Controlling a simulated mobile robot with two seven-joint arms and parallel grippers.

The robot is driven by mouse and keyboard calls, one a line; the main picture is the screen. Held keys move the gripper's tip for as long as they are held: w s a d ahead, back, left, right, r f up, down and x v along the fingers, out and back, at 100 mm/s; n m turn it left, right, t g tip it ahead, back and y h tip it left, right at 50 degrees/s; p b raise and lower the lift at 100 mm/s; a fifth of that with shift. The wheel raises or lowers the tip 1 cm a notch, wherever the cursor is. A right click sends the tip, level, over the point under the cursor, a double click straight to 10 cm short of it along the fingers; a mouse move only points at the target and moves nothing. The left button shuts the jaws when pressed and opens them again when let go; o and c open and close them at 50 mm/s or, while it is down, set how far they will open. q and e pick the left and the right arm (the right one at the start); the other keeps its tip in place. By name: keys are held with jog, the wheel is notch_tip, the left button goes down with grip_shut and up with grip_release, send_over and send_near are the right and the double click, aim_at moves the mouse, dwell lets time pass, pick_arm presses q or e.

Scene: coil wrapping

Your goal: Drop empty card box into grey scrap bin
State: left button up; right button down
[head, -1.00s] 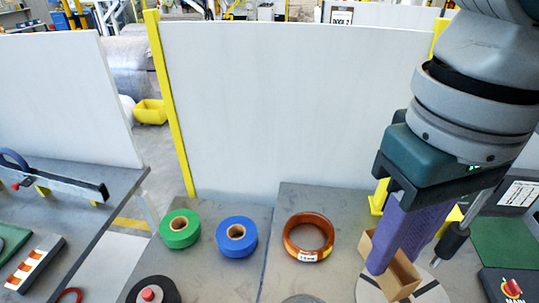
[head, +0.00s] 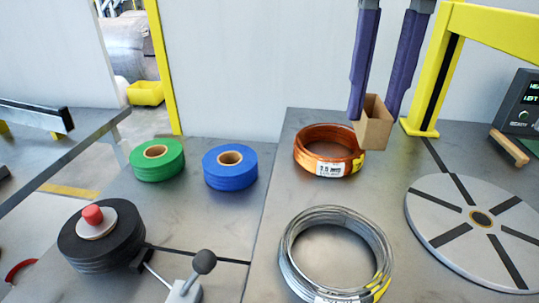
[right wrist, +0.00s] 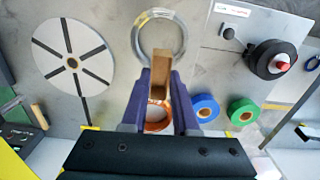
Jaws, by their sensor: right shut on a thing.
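The open card box (head: 373,124) is small and brown and hangs between the purple fingers of my right gripper (head: 374,105), above the table. In the right wrist view the box (right wrist: 161,72) sits between the two fingertips (right wrist: 160,85), and my right gripper is shut on it. The inside of the box is mostly hidden, so I cannot tell from these views what it holds. The grey scrap bin is not visible in either view. My left gripper is not in view.
A copper coil (head: 329,150) lies just left of the box, and a grey wire coil (head: 336,254) lies nearer. A slotted turntable (head: 481,230) and yellow frame (head: 441,75) stand right. Green (head: 157,160) and blue (head: 230,166) tape rolls and a black spool (head: 101,240) are left.

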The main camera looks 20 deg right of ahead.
aim_at(371, 104)
jog(key=f, duration=0.1)
jog(key=f+b, duration=0.2)
jog(key=shift+w+m, duration=0.25)
jog(key=shift+m, duration=0.05)
notch_tip(371, 104, down, 15)
jog(key=b, duration=0.3)
notch_tip(371, 104, down, 4)
jog(key=shift+f+b, duration=0.1)
jog(key=shift+b, duration=0.7)
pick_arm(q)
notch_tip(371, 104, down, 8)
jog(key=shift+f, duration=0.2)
pick_arm(e)
jog(key=shift+f, duration=0.1)
jog(key=shift+f, duration=0.15)
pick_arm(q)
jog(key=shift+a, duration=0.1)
pick_arm(e)
jog(key=c, duration=0.7)
grip_release()
